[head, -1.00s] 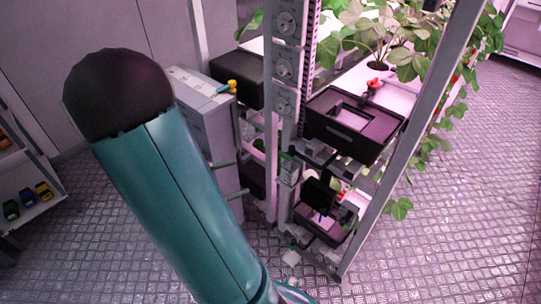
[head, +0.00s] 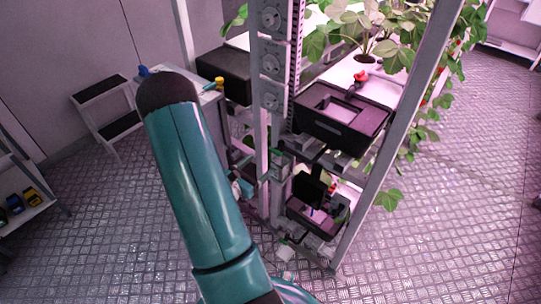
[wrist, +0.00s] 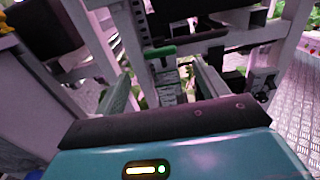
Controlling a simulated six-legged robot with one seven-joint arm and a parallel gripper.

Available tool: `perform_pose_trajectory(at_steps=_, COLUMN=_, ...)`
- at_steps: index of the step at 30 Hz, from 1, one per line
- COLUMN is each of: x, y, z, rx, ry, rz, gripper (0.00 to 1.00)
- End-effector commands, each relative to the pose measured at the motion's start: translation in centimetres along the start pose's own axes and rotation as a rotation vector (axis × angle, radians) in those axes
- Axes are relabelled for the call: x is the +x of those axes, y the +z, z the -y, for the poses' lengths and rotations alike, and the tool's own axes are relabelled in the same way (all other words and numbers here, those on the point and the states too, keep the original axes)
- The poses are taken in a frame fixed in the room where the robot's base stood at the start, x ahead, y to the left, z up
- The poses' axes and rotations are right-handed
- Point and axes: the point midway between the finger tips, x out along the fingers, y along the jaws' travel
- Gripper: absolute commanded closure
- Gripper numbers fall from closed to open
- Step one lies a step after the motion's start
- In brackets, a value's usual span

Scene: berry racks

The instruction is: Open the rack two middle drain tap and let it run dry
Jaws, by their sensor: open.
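A small green lever (head: 278,152), which looks like a tap handle, sits on the rack's front post in the head view. A green lever (wrist: 160,51) with a dark bar beside it shows ahead in the wrist view; I cannot tell if both are the same tap or which one is the middle one. My gripper (wrist: 165,88) is open, its two pale fingers spread and pointing at the rack, with the lever beyond them and no visible contact. In the head view my arm partly hides the gripper (head: 241,188). No running water can be made out.
A grey cabinet (head: 212,110) and step stool (head: 105,115) stand left. Clear floor lies right of the rack.

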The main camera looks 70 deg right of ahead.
Motion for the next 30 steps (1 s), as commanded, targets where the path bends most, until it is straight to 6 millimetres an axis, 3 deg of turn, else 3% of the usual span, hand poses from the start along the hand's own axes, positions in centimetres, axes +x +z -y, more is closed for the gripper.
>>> perform_pose_trajectory(at_steps=9, x=5.7, y=0.0, z=0.1, rx=0.001, ry=-0.004, rz=0.000, gripper=0.27)
perform_pose_trajectory(at_steps=15, x=6.9, y=0.0, z=0.0, rx=0.000, ry=-0.001, rz=0.000, gripper=0.27)
perform_pose_trajectory(at_steps=22, x=7.0, y=0.0, z=0.0, rx=0.000, ry=0.000, rz=0.000, gripper=0.27)
perform_pose_trajectory(at_steps=29, x=7.0, y=0.0, z=0.0, rx=0.000, ry=0.000, rz=0.000, gripper=0.70)
perform_pose_trajectory(at_steps=30, x=7.0, y=0.0, z=0.0, rx=0.000, ry=0.000, rz=0.000, gripper=0.72)
